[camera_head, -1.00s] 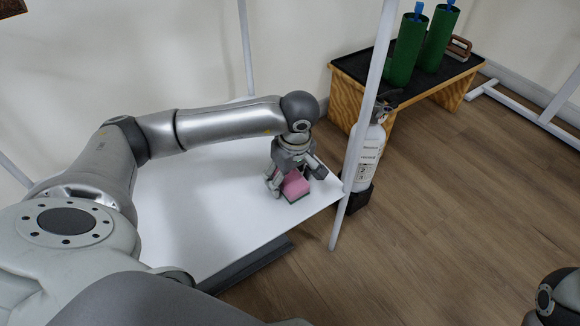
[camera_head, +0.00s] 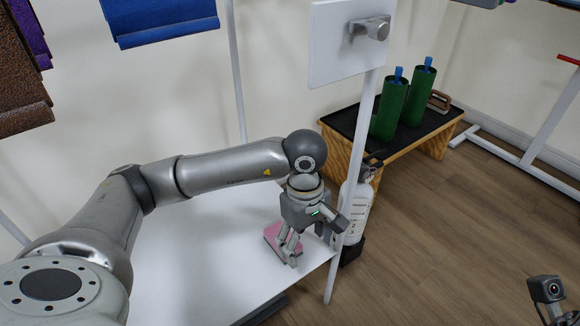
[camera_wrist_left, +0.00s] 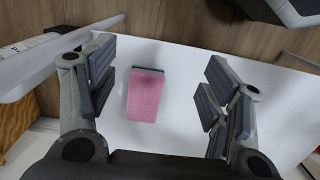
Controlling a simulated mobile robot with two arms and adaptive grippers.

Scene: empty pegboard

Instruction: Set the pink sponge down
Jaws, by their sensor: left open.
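The pink sponge (camera_head: 272,236) lies on the white table top (camera_head: 190,262), near its right end, partly hidden behind my left gripper (camera_head: 306,243). In the left wrist view the sponge (camera_wrist_left: 145,96) lies flat, pink side up, with a dark layer along its far edge. My left gripper (camera_wrist_left: 160,95) is open. Its two pairs of padded fingers stand apart on either side of the sponge in that view, with white surface showing between them and it. My right gripper does not show; only part of my right arm is at the lower right.
A white post (camera_head: 352,190) stands close to the gripper at the table's right end. Beyond it are a fire extinguisher (camera_head: 355,210) and a low wooden bench (camera_head: 345,133) with green cylinders (camera_head: 389,108). The left of the table is clear.

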